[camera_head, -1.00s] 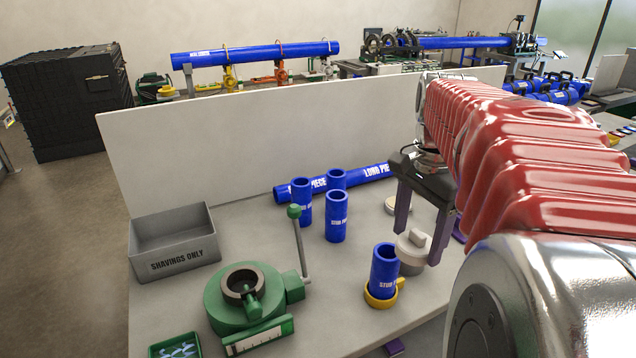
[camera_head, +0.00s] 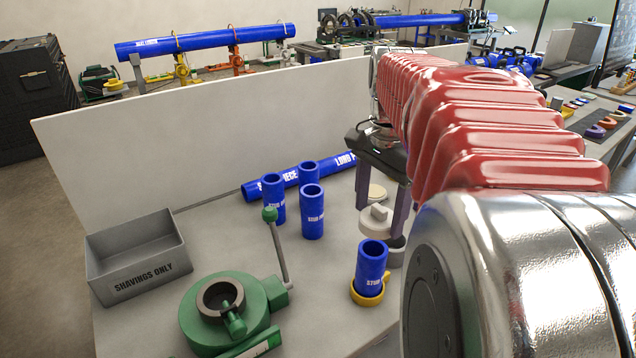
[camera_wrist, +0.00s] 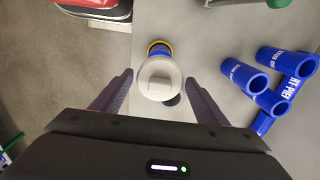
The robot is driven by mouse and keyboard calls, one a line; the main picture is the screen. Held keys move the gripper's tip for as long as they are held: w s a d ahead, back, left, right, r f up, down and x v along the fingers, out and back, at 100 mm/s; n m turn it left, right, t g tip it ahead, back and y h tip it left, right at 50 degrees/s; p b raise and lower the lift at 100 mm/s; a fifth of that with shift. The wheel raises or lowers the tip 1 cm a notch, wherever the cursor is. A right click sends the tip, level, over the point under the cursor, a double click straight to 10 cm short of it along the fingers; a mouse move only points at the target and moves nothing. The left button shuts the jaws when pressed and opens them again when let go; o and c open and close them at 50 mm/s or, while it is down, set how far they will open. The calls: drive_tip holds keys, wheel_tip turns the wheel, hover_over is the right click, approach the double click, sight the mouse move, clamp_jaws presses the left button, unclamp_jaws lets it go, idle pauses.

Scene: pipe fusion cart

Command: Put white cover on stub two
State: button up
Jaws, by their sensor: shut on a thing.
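The white cover (camera_head: 377,219) is a round lid with a raised block handle. My gripper (camera_head: 382,212) is shut on it and holds it above the bench, pointing down. In the wrist view the cover (camera_wrist: 159,82) lies between my two dark fingers. A blue stub (camera_head: 370,266) stands upright in a yellow ring (camera_head: 368,293), just in front of the cover and apart from it. In the wrist view this stub, mostly hidden behind the cover, shows with its yellow ring (camera_wrist: 158,46). Several other blue stubs (camera_head: 312,215) stand further back. Their numbers are not readable.
A long blue pipe (camera_head: 332,167) lies behind the stubs. A green tool (camera_head: 210,325) with an upright lever and a grey shavings bin (camera_head: 138,270) stand left.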

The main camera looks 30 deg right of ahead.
drive_tip(key=shift+a+f, duration=0.1)
hover_over(373, 248)
drive_tip(key=shift+f, duration=2.35)
drive_tip(key=shift+f, duration=1.55)
drive_tip(key=o, duration=1.1)
wheel_tip(373, 248, up, 13)
drive_tip(key=shift+r, duration=0.35)
